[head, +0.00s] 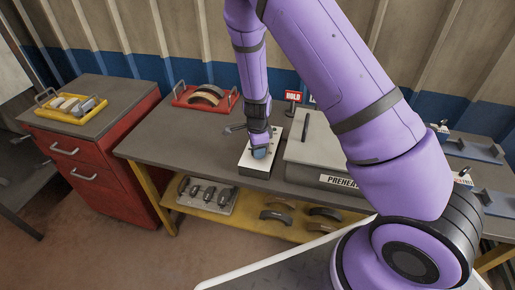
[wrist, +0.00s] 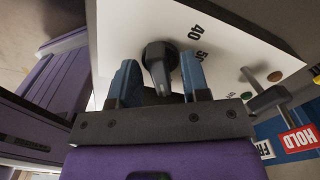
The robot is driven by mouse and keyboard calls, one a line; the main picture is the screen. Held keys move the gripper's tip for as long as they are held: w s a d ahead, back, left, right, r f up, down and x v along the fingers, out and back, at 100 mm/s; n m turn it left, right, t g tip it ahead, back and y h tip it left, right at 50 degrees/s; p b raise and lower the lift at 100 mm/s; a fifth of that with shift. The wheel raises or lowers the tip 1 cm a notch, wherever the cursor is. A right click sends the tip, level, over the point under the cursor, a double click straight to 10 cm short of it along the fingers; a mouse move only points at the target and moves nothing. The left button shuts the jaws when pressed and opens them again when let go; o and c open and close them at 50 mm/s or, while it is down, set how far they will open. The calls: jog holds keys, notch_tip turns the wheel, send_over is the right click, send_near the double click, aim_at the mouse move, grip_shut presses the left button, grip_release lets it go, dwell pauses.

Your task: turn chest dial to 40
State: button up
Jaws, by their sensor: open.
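The dial is a dark knob (wrist: 159,62) on a white panel (wrist: 225,45) with printed numbers, 40 and 50 being readable in the wrist view. In the head view the white panel (head: 245,161) sits beside the grey preheat chest (head: 318,152). My gripper (wrist: 162,80) has its blue fingers apart, one on each side of the knob in the picture; I cannot tell whether they touch it. In the head view my gripper (head: 260,152) is over the panel and hides the dial. Which number the knob points to is unclear.
A red tray (head: 205,98) with brake shoes stands at the back of the bench, and a HOLD sign (head: 293,95) behind the panel. A yellow tray (head: 70,115) is on the red cabinet (head: 90,160). Blue fixtures (head: 470,147) are at right. The bench left of the panel is clear.

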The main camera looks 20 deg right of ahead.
grip_shut()
